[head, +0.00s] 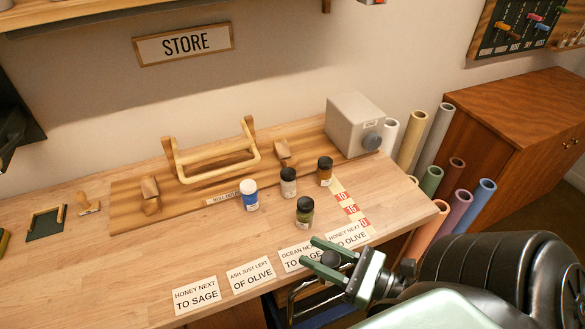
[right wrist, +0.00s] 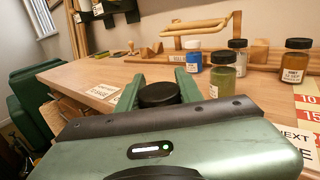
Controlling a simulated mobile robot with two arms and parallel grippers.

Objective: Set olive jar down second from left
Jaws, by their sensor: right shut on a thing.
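My right gripper (head: 324,256) is at the table's front edge. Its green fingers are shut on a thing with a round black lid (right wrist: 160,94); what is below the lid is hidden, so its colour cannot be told. A green jar with a black lid (head: 305,212) stands upright on the table beyond the gripper; its label is too small to read surely. Behind it stand a blue jar with a white lid (head: 250,196), a grey jar with a dark lid (head: 288,184) and an amber jar (head: 325,172). My left gripper is out of view.
Several printed cards lie along the front edge, one reading "ash just left of olive" (head: 252,277). A wooden rack (head: 215,158) and a grey box (head: 352,125) stand behind the jars. A red-and-white numbered strip (head: 350,208) lies right. The table left of the jars is largely clear.

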